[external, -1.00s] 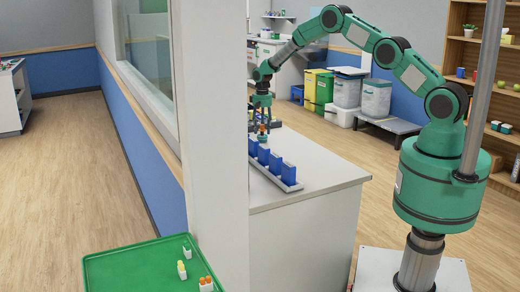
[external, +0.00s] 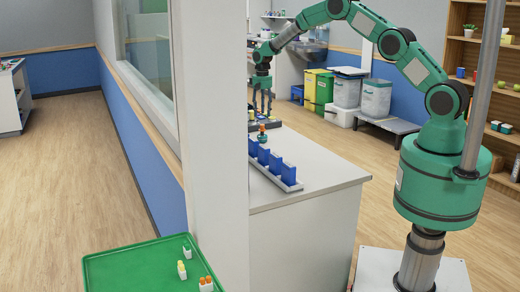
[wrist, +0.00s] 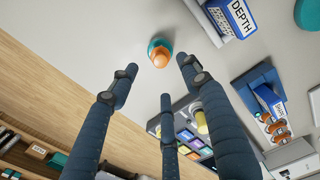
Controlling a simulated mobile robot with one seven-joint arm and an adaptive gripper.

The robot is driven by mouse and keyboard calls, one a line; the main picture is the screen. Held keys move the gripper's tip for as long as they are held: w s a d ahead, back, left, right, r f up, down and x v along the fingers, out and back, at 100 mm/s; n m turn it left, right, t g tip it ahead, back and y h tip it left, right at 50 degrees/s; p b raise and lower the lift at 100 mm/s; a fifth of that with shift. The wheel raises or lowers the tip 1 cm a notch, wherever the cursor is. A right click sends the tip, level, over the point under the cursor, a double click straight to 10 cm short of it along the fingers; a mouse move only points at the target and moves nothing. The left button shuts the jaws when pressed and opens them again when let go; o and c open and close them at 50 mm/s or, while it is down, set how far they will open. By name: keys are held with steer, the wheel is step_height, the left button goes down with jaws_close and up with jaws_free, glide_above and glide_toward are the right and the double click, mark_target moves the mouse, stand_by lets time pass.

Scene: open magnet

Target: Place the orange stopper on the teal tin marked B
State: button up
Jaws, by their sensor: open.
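The orange stopper (wrist: 160,60) sits on top of a small teal tin (wrist: 153,44) on the pale counter in the wrist view. No letter on this tin is readable. The stopper (external: 262,128) and tin (external: 262,139) also show, small, in the external view, with the stopper on top and looking upright. My gripper (external: 262,106) is above them, pointing down, its fingers spread and empty. In the wrist view my gripper (wrist: 158,78) shows three dark fingers apart, clear of the stopper.
A rack of blue upright blocks (external: 275,162) stands near the tin; one block (wrist: 238,17) reads DEPTH. A tray of coloured squares (wrist: 193,143) and another teal round thing (wrist: 309,13) lie nearby. A wall post (external: 215,150) and green tray (external: 135,268) are in front.

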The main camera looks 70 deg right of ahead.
steer(key=shift+r, duration=1.35)
steer(key=shift+r, duration=0.1)
steer(key=s+a+r+n+t, duration=0.1)
steer(key=s+a+r, duration=0.1)
steer(key=a+r, duration=0.55)
steer(key=s+a+r+n, duration=0.1)
steer(key=s+a+r, duration=0.25)
steer(key=r, duration=0.65)
steer(key=s+a+r+n+t, duration=0.2)
steer(key=s+a+r, duration=0.95)
steer(key=r, duration=0.25)
steer(key=s+a+r+n, duration=0.1)
steer(key=s+a+r, duration=0.1)
steer(key=s+a, duration=0.3)
steer(key=s+a+r+n+t, duration=0.1)
steer(key=s+a+r, duration=0.15)
steer(key=s, duration=0.45)
steer(key=s+a+r+n, duration=0.1)
steer(key=s+a+r, duration=0.1)
steer(key=s+a, duration=0.3)
steer(key=s+a+f+n, duration=0.1)
steer(key=s+a+f, duration=0.1)
steer(key=s, duration=0.7)
steer(key=s+a+f+n+t, duration=0.1)
steer(key=s+a, duration=0.2)
steer(key=s, duration=0.5)
steer(key=shift+s+f+t, duration=0.3)
steer(key=shift+s+f, duration=0.05)
